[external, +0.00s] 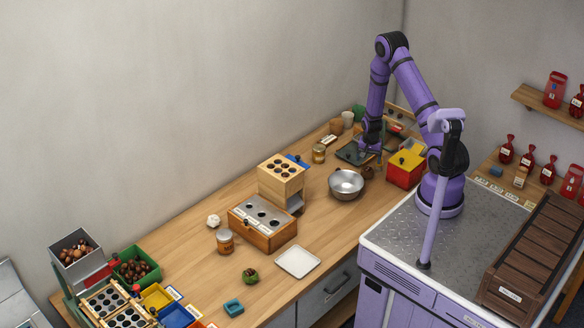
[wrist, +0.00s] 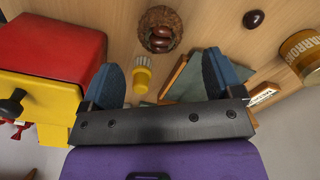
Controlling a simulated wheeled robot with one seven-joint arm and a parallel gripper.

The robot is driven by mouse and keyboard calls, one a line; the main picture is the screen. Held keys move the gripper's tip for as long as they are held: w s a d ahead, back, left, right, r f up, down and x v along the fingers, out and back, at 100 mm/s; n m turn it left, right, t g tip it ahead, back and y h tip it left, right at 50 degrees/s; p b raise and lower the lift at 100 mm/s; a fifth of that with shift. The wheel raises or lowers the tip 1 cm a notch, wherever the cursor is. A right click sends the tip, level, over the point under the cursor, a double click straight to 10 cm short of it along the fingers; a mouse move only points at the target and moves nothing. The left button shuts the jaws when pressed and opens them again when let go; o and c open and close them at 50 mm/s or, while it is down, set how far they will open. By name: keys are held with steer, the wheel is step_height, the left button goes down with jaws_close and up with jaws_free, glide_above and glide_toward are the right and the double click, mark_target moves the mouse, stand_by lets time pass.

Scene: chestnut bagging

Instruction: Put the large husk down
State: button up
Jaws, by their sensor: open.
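A brown, bristly, open husk with dark chestnuts inside (wrist: 151,17) lies on the wooden counter in the wrist view. In the external view a small brown husk (external: 367,173) shows beside the steel bowl. My gripper (wrist: 163,62) is open, with its two blue fingers apart and nothing held between them. The husk is beyond the fingertips, apart from them. In the external view my gripper (external: 371,150) is low over the back right of the counter, above a dark green board. A smaller green husk (external: 251,278) lies near the white plate, far from my gripper.
A red and yellow box (wrist: 50,45) stands close left of my fingers. A small yellow brush (wrist: 142,78) lies between them and the husk. A loose chestnut (wrist: 253,19) and a jar (wrist: 302,50) lie to the right. The steel bowl (external: 346,186) stands nearby.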

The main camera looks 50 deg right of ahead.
steer(key=shift+r, duration=1.95)
step_height(320, 180, up, 14)
steer(key=n+t, duration=0.1)
steer(key=n, duration=0.1)
glide_above(367, 169)
steer(key=w+a, duration=0.1)
steer(key=a, duration=0.3)
steer(key=s+a+r+n+t, duration=0.1)
steer(key=s+a+r+n, duration=0.1)
steer(key=r, duration=0.5)
steer(key=s+a+r+n+t, duration=0.1)
steer(key=s+a+r+n, duration=0.15)
steer(key=r, duration=0.55)
steer(key=s+a+r+n+t, duration=0.1)
steer(key=s+a+r+n, duration=0.1)
steer(key=s+r, duration=0.5)
steer(key=s+a+r+n+t, duration=0.1)
steer(key=s+a+r+n, duration=0.2)
steer(key=s, duration=1.1)
step_height(367, 169, up, 5)
steer(key=shift+s+a+r, duration=0.1)
steer(key=shift+s+a, duration=0.15)
steer(key=shift+a, duration=1)
steer(key=shift+o, duration=0.5)
steer(key=shift+n, duration=0.25)
